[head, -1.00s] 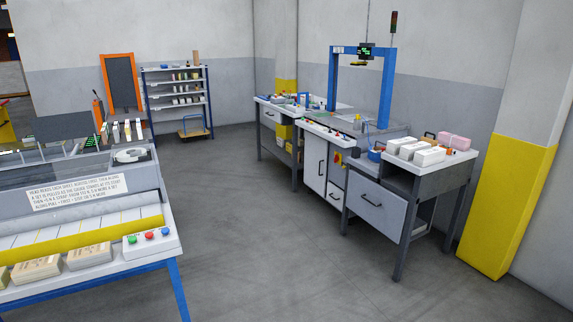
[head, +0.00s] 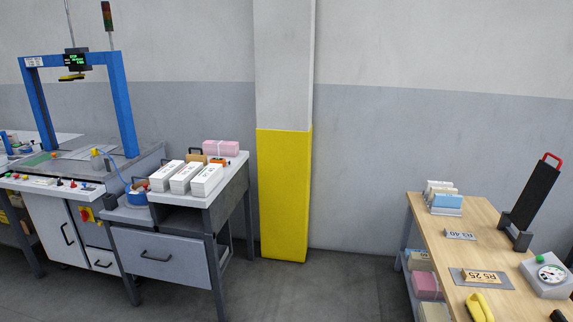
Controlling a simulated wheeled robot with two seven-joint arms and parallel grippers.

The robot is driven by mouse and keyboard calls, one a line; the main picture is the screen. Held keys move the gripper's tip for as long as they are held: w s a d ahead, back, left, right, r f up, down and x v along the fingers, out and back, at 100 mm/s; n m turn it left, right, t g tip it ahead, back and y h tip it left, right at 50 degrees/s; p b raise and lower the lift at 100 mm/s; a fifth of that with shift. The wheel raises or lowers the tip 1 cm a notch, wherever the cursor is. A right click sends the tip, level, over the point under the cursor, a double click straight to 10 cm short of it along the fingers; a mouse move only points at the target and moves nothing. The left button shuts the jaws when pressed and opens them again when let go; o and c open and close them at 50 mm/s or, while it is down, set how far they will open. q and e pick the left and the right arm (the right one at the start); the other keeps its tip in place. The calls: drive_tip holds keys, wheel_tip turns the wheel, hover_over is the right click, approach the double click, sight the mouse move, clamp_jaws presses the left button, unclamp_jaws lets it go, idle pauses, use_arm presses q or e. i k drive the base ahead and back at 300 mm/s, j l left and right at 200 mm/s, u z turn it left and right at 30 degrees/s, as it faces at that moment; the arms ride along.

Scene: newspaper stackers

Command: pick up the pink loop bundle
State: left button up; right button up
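A pink bundle (head: 226,148) with a pale band around it lies at the back of the white-topped side table (head: 228,172), right of the strapping machine. Another pink stack (head: 427,286) sits on the lower shelf of the wooden table at the right. I cannot tell from here which of them is the loop bundle. Neither of my grippers shows in the head view.
Several white bundles (head: 186,178) lie in front of the pink one. The blue-framed machine (head: 122,95) stands left. A yellow-based pillar (head: 284,195) stands behind. The wooden table (head: 482,225) is at right. Floor between the tables is clear.

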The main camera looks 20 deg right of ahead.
sight(425, 285)
drive_tip(key=i+z, duration=0.8)
drive_tip(key=i+j+z, duration=0.1)
drive_tip(key=i+z, duration=0.15)
drive_tip(key=z, duration=0.15)
drive_tip(key=i+j+z, duration=0.25)
drive_tip(key=z, duration=0.2)
drive_tip(key=i+j+z, duration=0.4)
drive_tip(key=k+l, duration=0.05)
